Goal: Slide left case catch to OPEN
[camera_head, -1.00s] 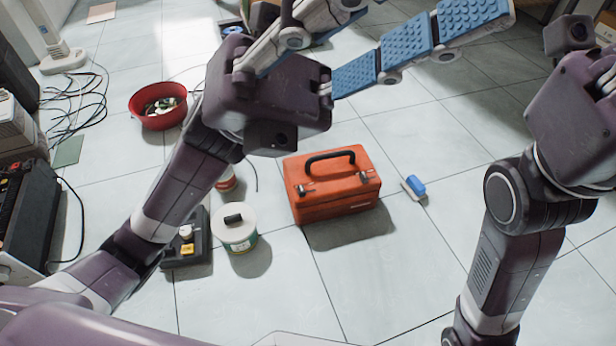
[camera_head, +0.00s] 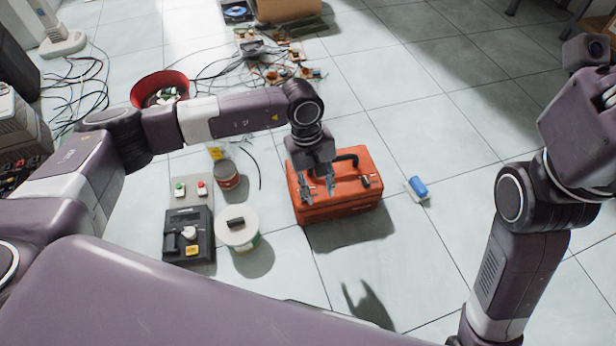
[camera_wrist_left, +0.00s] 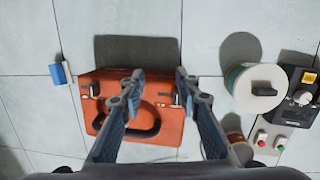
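The orange case (camera_head: 340,205) lies on the tiled floor with its black handle (camera_head: 347,158) on top. My left gripper (camera_head: 318,192) is above the case's left part, fingers pointing down, apart and empty. In the head view it covers the left catch. In the left wrist view, the case (camera_wrist_left: 150,85) appears turned around, and a metal catch (camera_wrist_left: 176,99) shows close beside the right-hand finger of the gripper (camera_wrist_left: 160,76); contact cannot be told. The other catch (camera_wrist_left: 95,90) is at the left there; in the head view this right catch (camera_head: 366,181) is uncovered. My right gripper is out of view.
A white-lidded tub (camera_head: 237,230), a red-brown can (camera_head: 227,176) and a dark control box (camera_head: 188,238) stand left of the case. A blue-and-white block (camera_head: 417,188) lies to its right. Cables and boards spread behind. The floor in front is clear.

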